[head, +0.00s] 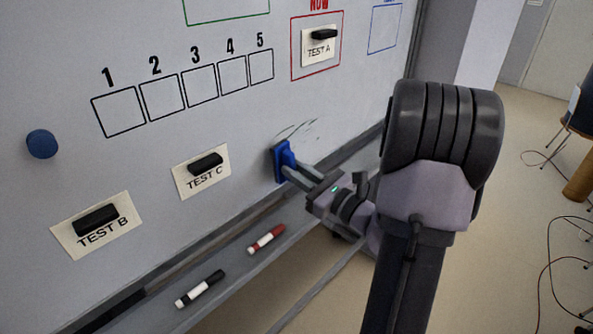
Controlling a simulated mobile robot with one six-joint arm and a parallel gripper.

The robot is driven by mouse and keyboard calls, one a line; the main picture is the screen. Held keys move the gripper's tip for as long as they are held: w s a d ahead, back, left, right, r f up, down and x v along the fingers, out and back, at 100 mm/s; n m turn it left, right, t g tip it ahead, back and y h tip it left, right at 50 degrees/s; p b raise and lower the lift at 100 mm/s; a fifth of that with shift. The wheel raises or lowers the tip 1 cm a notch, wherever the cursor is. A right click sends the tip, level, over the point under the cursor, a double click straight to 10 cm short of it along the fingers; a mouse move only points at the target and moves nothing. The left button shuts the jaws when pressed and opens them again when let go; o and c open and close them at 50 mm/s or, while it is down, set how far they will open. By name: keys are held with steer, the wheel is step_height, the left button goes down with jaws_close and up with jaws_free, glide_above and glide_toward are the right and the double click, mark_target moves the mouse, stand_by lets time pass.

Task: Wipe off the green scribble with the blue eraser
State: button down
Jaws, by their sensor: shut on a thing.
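Thin dark green scribble marks (304,129) show on the board just above and to the right of the eraser. The eraser may hide part of the scribble.
Cards TEST B (97,222), TEST C (203,169) and TEST A (321,43) hang under black magnets. A blue round magnet (42,144) is at left. The tray (232,262) below holds a black marker (200,288) and a red marker (266,239). Numbered boxes (119,112) are above.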

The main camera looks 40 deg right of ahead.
steer(key=shift+w, duration=0.95)
